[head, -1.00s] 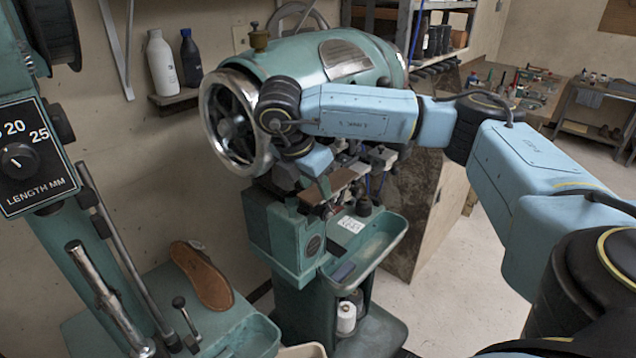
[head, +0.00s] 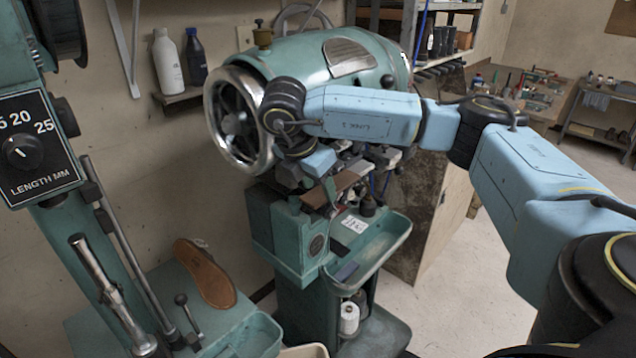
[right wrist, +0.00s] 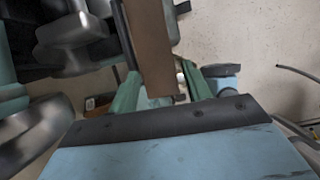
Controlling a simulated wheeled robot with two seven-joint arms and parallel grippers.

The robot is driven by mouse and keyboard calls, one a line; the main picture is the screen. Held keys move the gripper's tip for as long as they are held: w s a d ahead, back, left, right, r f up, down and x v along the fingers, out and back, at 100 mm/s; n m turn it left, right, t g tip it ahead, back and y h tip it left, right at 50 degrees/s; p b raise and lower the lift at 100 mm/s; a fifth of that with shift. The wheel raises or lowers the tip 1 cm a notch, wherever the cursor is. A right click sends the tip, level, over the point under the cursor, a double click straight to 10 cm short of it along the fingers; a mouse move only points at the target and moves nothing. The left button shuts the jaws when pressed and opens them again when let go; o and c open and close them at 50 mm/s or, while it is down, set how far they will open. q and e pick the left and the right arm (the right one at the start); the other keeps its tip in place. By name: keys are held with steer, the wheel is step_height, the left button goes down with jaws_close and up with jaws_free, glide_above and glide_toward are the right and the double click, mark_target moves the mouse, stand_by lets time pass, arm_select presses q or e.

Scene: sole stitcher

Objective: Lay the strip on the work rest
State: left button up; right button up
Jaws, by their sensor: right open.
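The brown strip (head: 345,182) lies across the front of the green stitching machine (head: 340,62), under its metal head parts. In the right wrist view the strip (right wrist: 151,45) runs from the top down to between my green fingers. My right gripper (right wrist: 160,88) is open, with one finger on each side of the strip's near end; a gap shows on the right side. In the head view my right gripper (head: 329,189) is at the strip, partly hidden by my wrist. The work rest under the strip is mostly hidden, so I cannot tell full contact. My left gripper is out of view.
A green tray (head: 385,244) juts out below the strip. A handwheel (head: 238,122) stands left of my wrist. A brown sole (head: 204,273) lies on the lower-left bench. Bottles (head: 167,60) stand on a wall shelf. Open floor lies to the right.

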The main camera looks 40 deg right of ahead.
mark_target(306, 202)
steer(key=shift+a+f, duration=0.25)
steer(key=shift+f, duration=0.05)
steer(key=shift+a, duration=0.15)
steer(key=shift+w+a+f, duration=0.1)
steer(key=shift+w+a, duration=0.25)
steer(key=shift+a, duration=0.1)
steer(key=shift+s+a, duration=0.2)
steer(key=shift+a, duration=0.25)
steer(key=shift+a+r+b, duration=0.2)
steer(key=shift+a+b, duration=0.1)
steer(key=shift+a, duration=0.45)
steer(key=o, duration=0.6)
steer(key=shift+c, duration=0.2)
